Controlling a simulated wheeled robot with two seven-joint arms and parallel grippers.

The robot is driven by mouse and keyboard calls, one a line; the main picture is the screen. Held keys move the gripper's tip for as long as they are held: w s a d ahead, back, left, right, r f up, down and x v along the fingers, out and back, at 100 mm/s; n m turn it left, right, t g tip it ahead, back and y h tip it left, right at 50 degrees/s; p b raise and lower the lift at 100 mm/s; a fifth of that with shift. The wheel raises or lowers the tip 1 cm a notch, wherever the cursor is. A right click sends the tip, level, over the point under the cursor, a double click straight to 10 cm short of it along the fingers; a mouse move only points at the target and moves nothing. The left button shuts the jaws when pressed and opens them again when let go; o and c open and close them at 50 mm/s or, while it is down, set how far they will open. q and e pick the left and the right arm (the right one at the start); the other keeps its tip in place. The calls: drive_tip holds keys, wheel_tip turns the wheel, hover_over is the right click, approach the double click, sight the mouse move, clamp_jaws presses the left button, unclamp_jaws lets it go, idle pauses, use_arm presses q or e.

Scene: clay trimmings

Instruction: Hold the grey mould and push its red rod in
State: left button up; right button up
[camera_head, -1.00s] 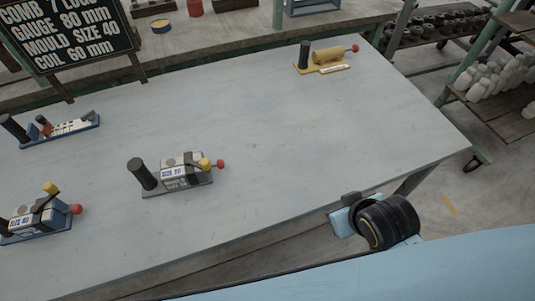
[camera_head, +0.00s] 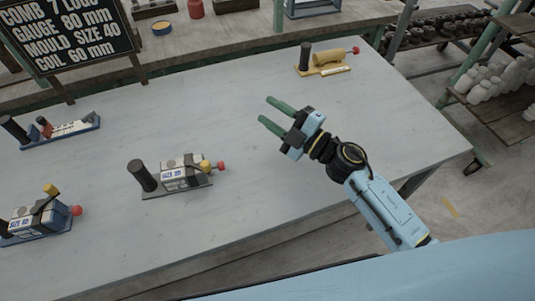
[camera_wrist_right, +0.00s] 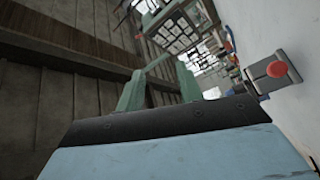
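The grey mould (camera_head: 182,181) stands on the table at left of centre, on a grey base with a black upright post at its left end. Its red rod end (camera_head: 221,166) sticks out at the right, beside a yellow knob (camera_head: 205,166). My right gripper (camera_head: 267,111) is open and empty above the table, right of the mould and apart from it. Its green fingers point to the upper left. In the right wrist view, a red knob (camera_wrist_right: 277,69) on a grey block shows at the right, beyond the fingers (camera_wrist_right: 160,92). My left gripper is not in view.
A blue mould (camera_head: 40,219) stands at the front left and a blue-based tool (camera_head: 60,130) behind it. A yellow mould (camera_head: 326,60) stands at the far edge. A dark sign (camera_head: 70,35) stands at the back left. The table (camera_head: 340,150) is clear around my right gripper.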

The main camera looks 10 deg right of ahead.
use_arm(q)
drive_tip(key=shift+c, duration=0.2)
use_arm(e)
drive_tip(key=s+a+f+n+g, duration=0.1)
drive_tip(key=f+n+g, duration=0.1)
drive_tip(key=n+g, duration=0.1)
drive_tip(key=s+f+n+g+y, duration=0.1)
drive_tip(key=f+n+g, duration=0.2)
drive_tip(key=g, duration=0.1)
drive_tip(key=s+a+f+n+g+y, duration=0.1)
drive_tip(key=s+f+n+g, duration=0.1)
drive_tip(key=f+n+g, duration=0.1)
drive_tip(key=shift+a+f+g, duration=0.2)
drive_tip(key=shift+a+g, duration=0.1)
drive_tip(key=shift+g, duration=0.5)
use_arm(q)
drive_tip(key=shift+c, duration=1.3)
use_arm(e)
drive_tip(key=shift+s+d+f+n+g, duration=0.15)
drive_tip(key=shift+s+f+n+g, duration=0.25)
drive_tip(key=shift+g, duration=0.1)
